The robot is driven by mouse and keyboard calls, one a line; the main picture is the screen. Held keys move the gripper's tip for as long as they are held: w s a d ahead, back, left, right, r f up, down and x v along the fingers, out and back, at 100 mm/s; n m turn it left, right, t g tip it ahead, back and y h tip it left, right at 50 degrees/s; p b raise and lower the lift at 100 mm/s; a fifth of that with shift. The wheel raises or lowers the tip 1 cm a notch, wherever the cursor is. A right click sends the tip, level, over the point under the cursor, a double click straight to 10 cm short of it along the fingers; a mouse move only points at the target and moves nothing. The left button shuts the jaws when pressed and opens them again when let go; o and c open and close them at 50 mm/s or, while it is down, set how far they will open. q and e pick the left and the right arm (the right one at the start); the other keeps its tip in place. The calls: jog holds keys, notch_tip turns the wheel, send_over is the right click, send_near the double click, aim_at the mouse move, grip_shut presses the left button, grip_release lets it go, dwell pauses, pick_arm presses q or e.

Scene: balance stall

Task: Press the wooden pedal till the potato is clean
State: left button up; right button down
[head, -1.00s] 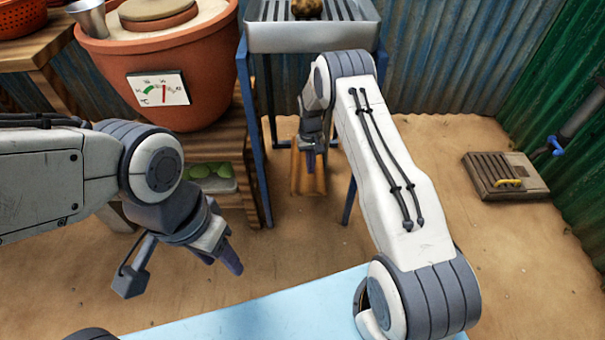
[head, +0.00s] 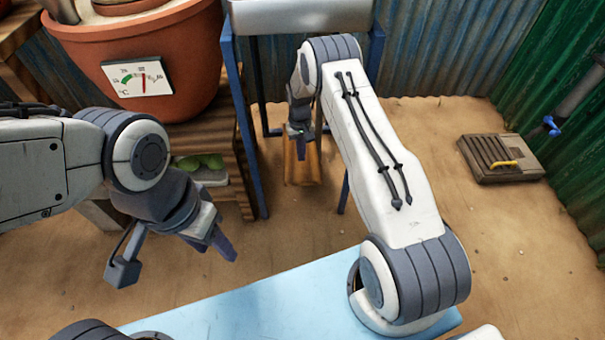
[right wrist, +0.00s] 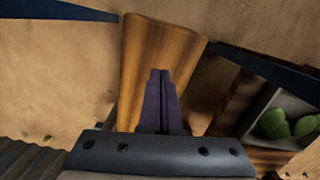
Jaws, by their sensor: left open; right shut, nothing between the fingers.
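The wooden pedal (head: 303,172) is on the ground between the blue legs of the metal basin's stand. In the right wrist view the pedal (right wrist: 165,45) is a long brown board ahead of the fingers. My right gripper (head: 300,150) is shut and empty over the pedal, pointing down. Its fingertips also show in the right wrist view (right wrist: 160,75), in front of the board. I cannot tell whether they touch it. The potato is outside both current views.
The grey basin (head: 300,17) on its blue stand is at the top. A terracotta pot (head: 190,65) with a temperature dial (head: 138,77) stands left of it on a wooden shelf. Green items (right wrist: 285,124) lie in a tray there. A slatted drain box (head: 500,158) lies at right. Sandy ground is free between.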

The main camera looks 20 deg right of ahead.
aim_at(302, 171)
jog(key=shift+s+f+b, duration=0.15)
jog(key=shift+f+b, duration=0.45)
jog(key=shift+f, duration=0.5)
jog(key=shift+s+f+b, duration=0.1)
jog(key=shift+f+b, duration=0.5)
jog(key=shift+f, duration=0.45)
